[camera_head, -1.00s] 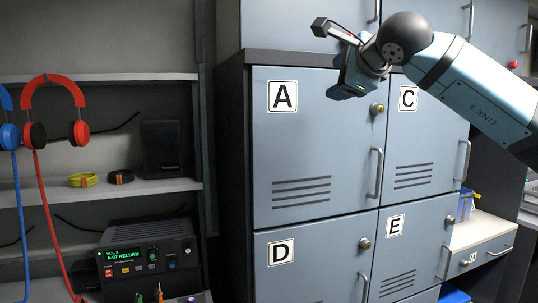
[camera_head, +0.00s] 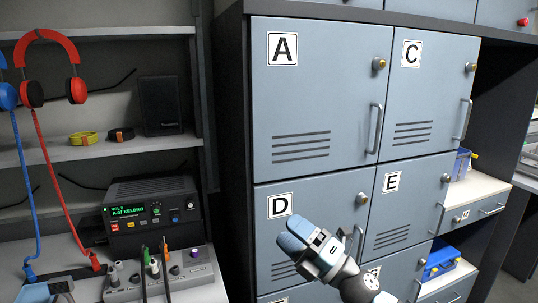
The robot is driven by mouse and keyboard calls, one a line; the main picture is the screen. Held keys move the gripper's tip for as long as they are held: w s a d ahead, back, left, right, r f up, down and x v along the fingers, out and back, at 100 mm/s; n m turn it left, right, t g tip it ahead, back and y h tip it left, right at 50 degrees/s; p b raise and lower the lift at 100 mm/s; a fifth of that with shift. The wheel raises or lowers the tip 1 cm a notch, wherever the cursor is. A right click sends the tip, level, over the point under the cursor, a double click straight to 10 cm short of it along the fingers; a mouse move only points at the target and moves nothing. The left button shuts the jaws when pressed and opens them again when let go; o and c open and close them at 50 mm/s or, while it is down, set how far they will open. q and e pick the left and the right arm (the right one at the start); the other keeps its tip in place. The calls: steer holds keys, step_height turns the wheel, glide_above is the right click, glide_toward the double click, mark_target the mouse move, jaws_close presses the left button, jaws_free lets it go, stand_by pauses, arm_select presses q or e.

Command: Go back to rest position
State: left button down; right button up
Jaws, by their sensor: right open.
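My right gripper (camera_head: 298,236) is in the lower middle of the head view, in front of the lower part of locker door D (camera_head: 320,200). It is open, with nothing seen between its fingers. Its wrist comes up from the bottom edge. A pale blue-grey part of my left gripper (camera_head: 46,291) shows at the bottom left corner; its fingers cannot be made out.
Locker doors A (camera_head: 320,100), C (camera_head: 425,95), D and E (camera_head: 405,205) look shut, with handles standing out. Left are shelves with headphones (camera_head: 50,60), a speaker (camera_head: 160,105), a radio unit (camera_head: 150,212) and a mixer panel (camera_head: 185,275). Drawers (camera_head: 475,215) stand right.

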steer(key=s+d+f+m+t+h, duration=0.1)
steer(key=s+d+f+m+h, duration=0.25)
steer(key=f+m, duration=0.4)
steer(key=s+d+f+m+t+h, duration=0.25)
steer(key=f+m+h, duration=0.25)
steer(key=f+m, duration=0.25)
steer(key=s+d+f+m+t+h, duration=0.1)
steer(key=s+d+f+m+h, duration=0.2)
steer(key=f+m, duration=0.4)
steer(key=s+d+f+m+g+h, duration=0.2)
steer(key=s+d+f+m+g, duration=0.15)
steer(key=s+f, duration=0.5)
steer(key=s+d+f+m+g+h, duration=0.2)
steer(key=s+f+m+g+h, duration=0.15)
steer(key=s+f, duration=0.5)
arm_select(q)
step_height(320, 180, up, 13)
steer(key=a+p, duration=0.1)
steer(key=p, duration=1.4)
steer(key=shift+s+a+m+t, duration=0.15)
steer(key=shift+s+m+t, duration=0.1)
steer(key=shift+m+t, duration=0.05)
arm_select(e)
step_height(320, 180, up, 13)
steer(key=shift+s+d+t+y, duration=0.25)
steer(key=shift+s+t+y, duration=0.05)
steer(key=shift+t+y, duration=0.15)
steer(key=shift+r, duration=0.1)
